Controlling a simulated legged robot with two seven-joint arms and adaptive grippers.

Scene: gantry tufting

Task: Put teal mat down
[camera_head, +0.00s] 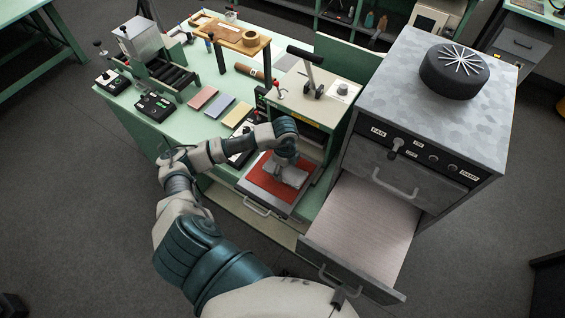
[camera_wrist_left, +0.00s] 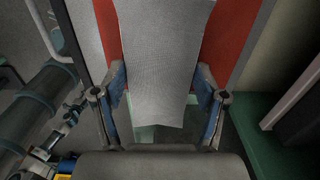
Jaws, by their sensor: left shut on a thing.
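My left gripper (camera_head: 287,160) is over the red pad (camera_head: 268,182) of the pulled-out press drawer. In the left wrist view my left gripper (camera_wrist_left: 162,105) has its two blue-lined fingers on either side of a pale grey, finely textured mat (camera_wrist_left: 165,50), shut on it. The mat also shows in the head view as a grey piece (camera_head: 294,177) under the gripper, above or on the red pad; I cannot tell whether they touch. No teal face of it shows. My right gripper is not in view.
A grey cabinet (camera_head: 430,95) stands right of the press, its lower drawer (camera_head: 365,225) pulled out. The press (camera_head: 305,108) with a lever stands behind the red pad. Pink, bluish and yellow mats (camera_head: 219,106) lie on the green bench (camera_head: 185,122), near control boxes.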

